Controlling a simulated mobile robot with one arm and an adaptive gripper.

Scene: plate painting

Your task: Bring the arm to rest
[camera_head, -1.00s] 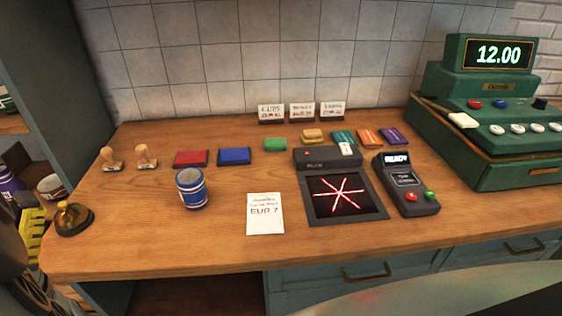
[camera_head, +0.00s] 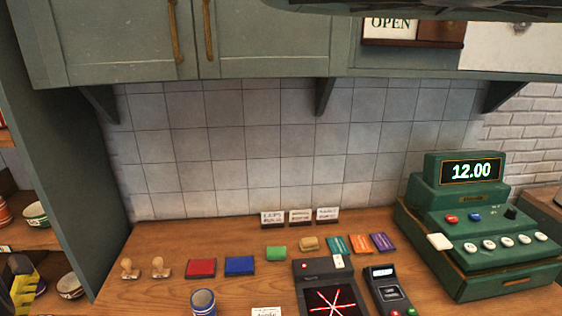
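My gripper's fingertips do not show in the head view. A dark and yellow shape (camera_head: 22,285) stands at the lower left edge; I cannot tell whether it is part of my arm. On the wooden counter (camera_head: 160,235) stand two wooden stamps (camera_head: 130,268), a red pad (camera_head: 201,267) and a blue pad (camera_head: 240,265). A blue cup (camera_head: 203,303) with pale bands stands upright near the bottom edge, cut off below. A white slip (camera_head: 266,312) is mostly out of frame beside it.
A scanner (camera_head: 325,270) showing a red star and a card terminal (camera_head: 385,290) sit right of the cup. A green register (camera_head: 480,240) reading 12.00 is at the right. Small coloured blocks and cards (camera_head: 358,244) lie behind. Wall cupboards (camera_head: 110,40) hang above; shelves with bowls (camera_head: 36,214) stand left.

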